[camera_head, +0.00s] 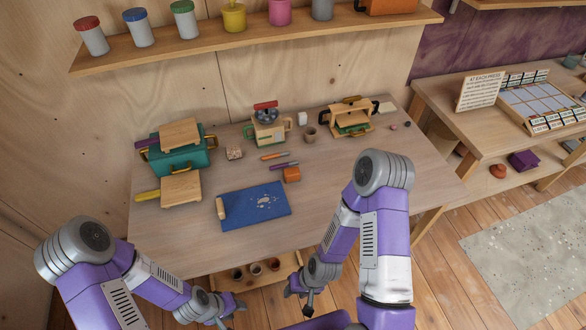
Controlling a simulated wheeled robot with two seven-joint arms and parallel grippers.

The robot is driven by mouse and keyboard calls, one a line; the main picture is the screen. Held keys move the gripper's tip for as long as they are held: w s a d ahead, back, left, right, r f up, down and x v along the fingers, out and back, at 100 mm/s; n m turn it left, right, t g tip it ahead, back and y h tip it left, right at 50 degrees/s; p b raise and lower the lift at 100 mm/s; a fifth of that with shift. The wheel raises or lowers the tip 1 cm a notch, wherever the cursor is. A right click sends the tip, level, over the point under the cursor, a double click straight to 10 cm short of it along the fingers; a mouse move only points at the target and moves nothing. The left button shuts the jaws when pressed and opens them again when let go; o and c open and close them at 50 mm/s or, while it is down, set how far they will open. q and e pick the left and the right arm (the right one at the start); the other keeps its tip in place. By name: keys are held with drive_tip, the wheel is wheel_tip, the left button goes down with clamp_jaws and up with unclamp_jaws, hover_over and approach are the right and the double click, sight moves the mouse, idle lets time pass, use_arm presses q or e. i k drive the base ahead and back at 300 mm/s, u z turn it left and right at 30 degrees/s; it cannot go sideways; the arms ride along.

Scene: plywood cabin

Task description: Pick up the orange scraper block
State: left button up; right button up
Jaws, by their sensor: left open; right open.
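The orange scraper block (291,174) sits on the wooden table, just right of the upper right corner of the blue mat (276,207). It stands apart from both grippers. My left gripper (226,317) is low in front of the table, near the bottom edge of the view, open; its fingers are small and partly cut off. My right gripper (299,300) is open and empty in front of the table's near edge, below the block in the picture. Nothing covers the block.
A purple-handled tool (283,166) and an orange-handled tool (274,156) lie just behind the block. A teal box (183,158) stands left, a small press (268,124) and wooden press (352,120) at the back.

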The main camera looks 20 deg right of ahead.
sight(291, 175)
drive_tip(key=u, duration=3.05)
drive_tip(key=k, duration=1.95)
drive_tip(key=z, duration=1.4)
drive_tip(key=i, duration=1)
